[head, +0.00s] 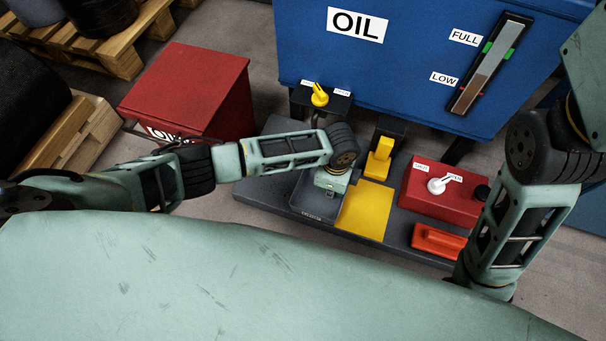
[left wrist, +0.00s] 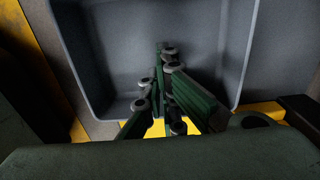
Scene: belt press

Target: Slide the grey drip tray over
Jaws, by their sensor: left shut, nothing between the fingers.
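The grey drip tray (head: 307,204) is a shallow open box on the dark platform, left of a yellow square (head: 362,212). My left gripper (head: 330,184) points down over the tray, toward its right side. In the left wrist view the shut, empty fingers (left wrist: 166,52) are seen against the inside of the tray (left wrist: 120,60). Whether they touch its wall or floor I cannot tell. Part of the tray is hidden under my left arm. My right arm shows at the right, but its gripper is out of the picture.
Behind stands a blue oil tank (head: 420,50) with a level gauge. A yellow valve handle (head: 319,95) sits above the tray area. Right of the yellow square are a red switch box (head: 420,196) and an orange-red block (head: 440,242). A red bin (head: 190,90) stands left.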

